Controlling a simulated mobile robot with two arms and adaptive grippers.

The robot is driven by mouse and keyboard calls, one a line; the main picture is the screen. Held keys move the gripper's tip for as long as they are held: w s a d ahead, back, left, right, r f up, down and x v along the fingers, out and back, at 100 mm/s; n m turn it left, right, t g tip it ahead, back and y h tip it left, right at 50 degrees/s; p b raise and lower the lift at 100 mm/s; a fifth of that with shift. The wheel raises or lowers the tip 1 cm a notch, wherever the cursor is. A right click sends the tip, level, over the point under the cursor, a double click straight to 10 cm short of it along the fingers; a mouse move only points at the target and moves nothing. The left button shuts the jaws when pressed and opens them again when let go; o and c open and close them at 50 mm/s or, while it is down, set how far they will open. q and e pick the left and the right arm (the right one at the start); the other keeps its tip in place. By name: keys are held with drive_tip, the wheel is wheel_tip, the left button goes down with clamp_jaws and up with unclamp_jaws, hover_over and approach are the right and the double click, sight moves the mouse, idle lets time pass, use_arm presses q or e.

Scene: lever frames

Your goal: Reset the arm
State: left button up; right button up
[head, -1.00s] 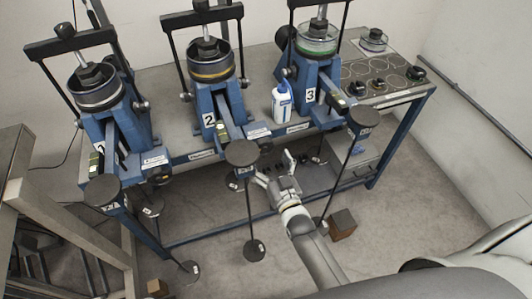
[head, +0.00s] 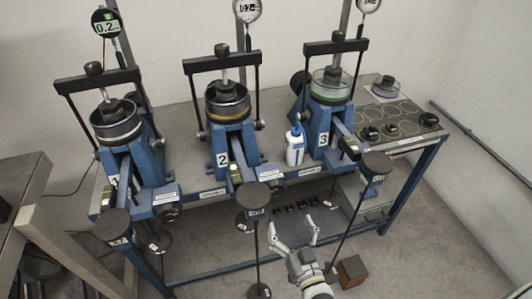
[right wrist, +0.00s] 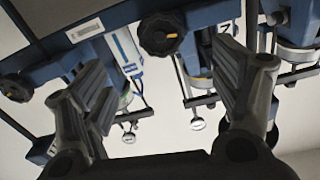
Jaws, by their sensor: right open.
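Three blue lever frames, numbered 1 (head: 143,165), 2 (head: 239,150) and 3 (head: 327,133), stand on a bench in the head view. Each has a lever arm slanting down toward me past the bench's front edge. Dark discs sit at the front ends of arm 1 (head: 112,224), arm 2 (head: 252,196) and arm 3 (head: 376,165), with thin rods below. My right gripper (head: 291,229) is open and empty, below the bench edge, right of arm 2's disc and left of arm 3's rod. Its spread fingers show in the right wrist view (right wrist: 165,85), with blue frame parts beyond. My left gripper is out of view.
A white bottle (head: 295,148) stands between frames 2 and 3. Black knobs (head: 370,133) sit on the bench (head: 411,150) at right. A brown block (head: 351,271) lies on the floor near my right arm. A grey table (head: 45,215) stands at left.

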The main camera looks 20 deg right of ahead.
drive_tip(key=s+f+n+g+y, duration=0.1)
drive_tip(key=s+f+g, duration=0.5)
drive_tip(key=f, duration=0.9)
drive_tip(key=s+f+n+g, duration=0.1)
drive_tip(key=s+f+g, duration=0.2)
drive_tip(key=s+f, duration=0.85)
drive_tip(key=s+d+f+g, duration=0.3)
drive_tip(key=s+f, duration=0.4)
drive_tip(key=s, duration=0.3)
drive_tip(key=s+d+f+n+g+h+b, duration=0.1)
drive_tip(key=s+d+f+g, duration=0.2)
drive_tip(key=s+f+g, duration=0.2)
drive_tip(key=s+f, duration=0.3)
drive_tip(key=s, duration=0.2)
drive_tip(key=shift+s+f+h, duration=0.15)
drive_tip(key=shift+f+h, duration=0.1)
drive_tip(key=shift+h, duration=0.05)
